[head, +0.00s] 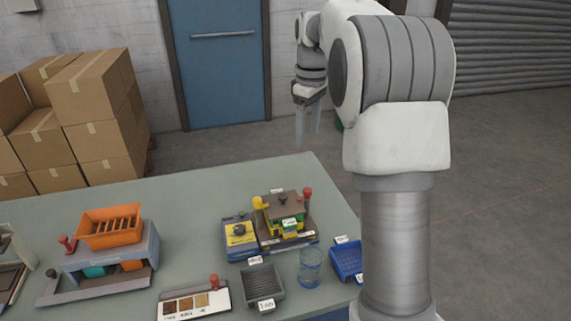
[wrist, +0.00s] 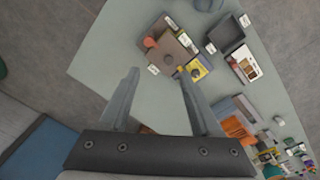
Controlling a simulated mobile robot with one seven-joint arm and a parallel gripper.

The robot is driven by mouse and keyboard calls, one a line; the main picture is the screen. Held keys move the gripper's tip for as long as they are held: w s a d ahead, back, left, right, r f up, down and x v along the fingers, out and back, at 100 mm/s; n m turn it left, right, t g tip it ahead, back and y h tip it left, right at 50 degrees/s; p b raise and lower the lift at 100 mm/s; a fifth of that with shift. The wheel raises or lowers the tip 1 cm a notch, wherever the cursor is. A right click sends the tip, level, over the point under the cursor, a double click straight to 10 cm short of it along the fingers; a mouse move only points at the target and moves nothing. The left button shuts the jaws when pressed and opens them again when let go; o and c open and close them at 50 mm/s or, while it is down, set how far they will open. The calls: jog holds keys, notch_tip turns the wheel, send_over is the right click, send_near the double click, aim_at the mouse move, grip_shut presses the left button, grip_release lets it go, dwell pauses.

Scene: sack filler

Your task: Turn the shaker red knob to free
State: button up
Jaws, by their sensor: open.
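What looks like the shaker is a grey frame (head: 140,268) with a slotted orange tray (head: 108,228) on top, on the left part of the table. A red knob (head: 66,243) stands on a short stem at its left end. The orange tray also shows at the lower right of the wrist view (wrist: 236,125); its knob is not clear there. My gripper (head: 308,128) is open and empty, raised beyond the table's far edge, well away from the shaker. Its two fingers also show apart in the wrist view (wrist: 158,74). Any marking for free is too small to read.
A yellow and green device (head: 285,225) has another red knob (head: 307,193). A sample board (head: 193,301) has a red knob (head: 213,281). A dark tray (head: 262,284), glass beaker (head: 311,268) and blue tray (head: 347,260) stand nearby. The table's (head: 180,190) far strip is clear.

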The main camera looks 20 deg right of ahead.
aim_at(308, 189)
jog(key=shift+n+g, duration=0.4)
jog(key=shift+n, duration=0.2)
jog(key=w+f, duration=0.1)
jog(key=f, duration=0.6)
jog(key=w+d+f, duration=0.1)
jog(key=f, duration=0.5)
jog(key=w+d+f, duration=0.1)
jog(key=f, duration=0.6)
jog(key=shift+w+d+f, duration=0.15)
jog(key=shift+w+f, duration=0.1)
jog(key=shift+f, duration=0.05)
grip_shut()
